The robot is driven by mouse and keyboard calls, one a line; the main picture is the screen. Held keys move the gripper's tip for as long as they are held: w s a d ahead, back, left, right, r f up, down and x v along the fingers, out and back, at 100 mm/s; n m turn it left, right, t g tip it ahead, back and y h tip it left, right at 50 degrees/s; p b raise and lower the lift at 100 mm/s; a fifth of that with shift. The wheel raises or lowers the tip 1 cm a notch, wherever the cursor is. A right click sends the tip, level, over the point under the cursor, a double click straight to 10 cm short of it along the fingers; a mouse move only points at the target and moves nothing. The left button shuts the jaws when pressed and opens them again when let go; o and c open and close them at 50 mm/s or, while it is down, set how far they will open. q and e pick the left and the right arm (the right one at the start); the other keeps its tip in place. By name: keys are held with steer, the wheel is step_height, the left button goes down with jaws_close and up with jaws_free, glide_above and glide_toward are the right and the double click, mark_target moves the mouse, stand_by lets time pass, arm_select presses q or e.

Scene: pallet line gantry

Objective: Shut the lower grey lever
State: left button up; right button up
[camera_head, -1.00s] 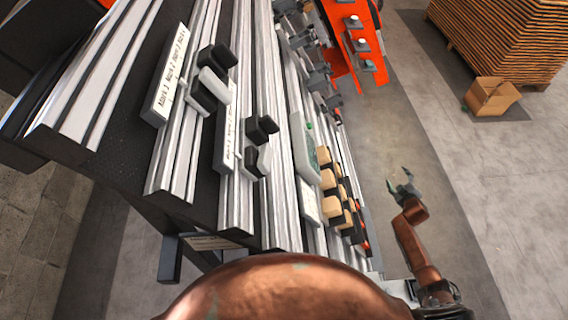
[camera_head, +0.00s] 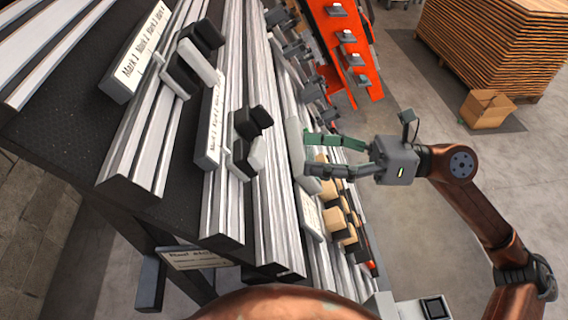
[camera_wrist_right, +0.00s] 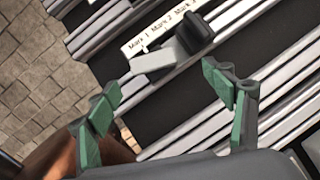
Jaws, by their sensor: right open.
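Two lever groups sit on the sloped rails in the head view. The upper-left group has a light grey lever (camera_head: 197,62) between black blocks (camera_head: 208,35), beside a "Mark" label strip. The lower-right group has a light grey lever (camera_head: 257,152) beside black blocks (camera_head: 255,119), with its own strip. My right gripper (camera_head: 308,157) is open and empty, right of the lower-right group and apart from it. In the right wrist view, a grey lever (camera_wrist_right: 165,55) lies ahead, beyond and between the open fingertips (camera_wrist_right: 165,97); I cannot tell which group it belongs to.
Tan and black blocks (camera_head: 338,212) and a white panel (camera_head: 310,208) sit close below my right gripper. An orange rack (camera_head: 345,50) stands behind. A cardboard box (camera_head: 487,108) and a stacked wooden pile (camera_head: 505,45) are on the floor at right.

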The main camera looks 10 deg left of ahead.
mark_target(265, 158)
steer(key=shift+n, duration=0.3)
steer(key=shift+s+a+f+p, duration=0.1)
steer(key=shift+s+a+p, duration=0.4)
steer(key=shift+a, duration=0.8)
steer(key=shift+s+a+f+p, duration=0.1)
steer(key=shift+s+a+p, duration=0.15)
steer(key=shift+a+p, duration=0.75)
steer(key=shift+s+a+f+p, duration=0.15)
steer(key=shift+s+a, duration=0.25)
steer(key=shift+a, duration=1.25)
steer(key=shift+r, duration=0.1)
